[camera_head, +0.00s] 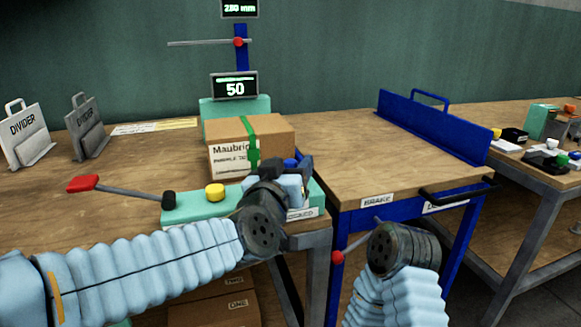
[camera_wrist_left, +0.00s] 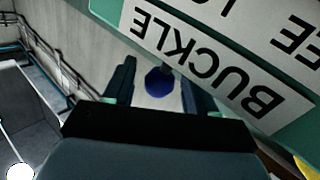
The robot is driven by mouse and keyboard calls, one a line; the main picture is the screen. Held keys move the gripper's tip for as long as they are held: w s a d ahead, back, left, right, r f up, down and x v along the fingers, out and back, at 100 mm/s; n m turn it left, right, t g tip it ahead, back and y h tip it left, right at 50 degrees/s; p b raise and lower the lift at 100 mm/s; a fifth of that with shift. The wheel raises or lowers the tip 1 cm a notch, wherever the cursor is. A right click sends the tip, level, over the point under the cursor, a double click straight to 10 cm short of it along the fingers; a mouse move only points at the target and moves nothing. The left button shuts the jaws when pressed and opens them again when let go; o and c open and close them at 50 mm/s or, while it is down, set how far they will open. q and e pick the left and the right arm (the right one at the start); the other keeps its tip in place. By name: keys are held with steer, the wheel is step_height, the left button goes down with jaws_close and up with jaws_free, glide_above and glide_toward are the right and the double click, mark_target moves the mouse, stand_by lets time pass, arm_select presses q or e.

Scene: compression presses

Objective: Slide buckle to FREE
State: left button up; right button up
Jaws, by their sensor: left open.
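The buckle's dark blue knob (camera_wrist_left: 159,82) shows between the two fingers of my left gripper (camera_wrist_left: 160,92) in the left wrist view. The fingers are apart, one on each side of it; I cannot tell whether either touches it. A white BUCKLE label (camera_wrist_left: 205,65) runs beside it, with a partly cut FREE label (camera_wrist_left: 300,40) farther right. In the head view my left gripper (camera_head: 296,175) is at the green press base (camera_head: 315,196), in front of the strapped box (camera_head: 272,135), and covers most of the buckle area. My right wrist shows, but its fingers do not.
A red-handled lever (camera_head: 85,184) and a yellow button (camera_head: 214,192) are left of my left gripper. A display (camera_head: 235,87) reading 50 stands behind the box. The blue-framed brake table (camera_head: 385,165) is at right. Two dividers (camera_head: 25,135) stand at far left.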

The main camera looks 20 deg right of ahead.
arm_select(q)
steer(key=shift+w+d, duration=0.1)
jaws_close()
steer(key=shift+a+b, duration=0.55)
steer(key=shift+a, duration=2.1)
jaws_free()
steer(key=shift+a, duration=0.1)
steer(key=p+v, duration=0.2)
steer(key=v, duration=1.2)
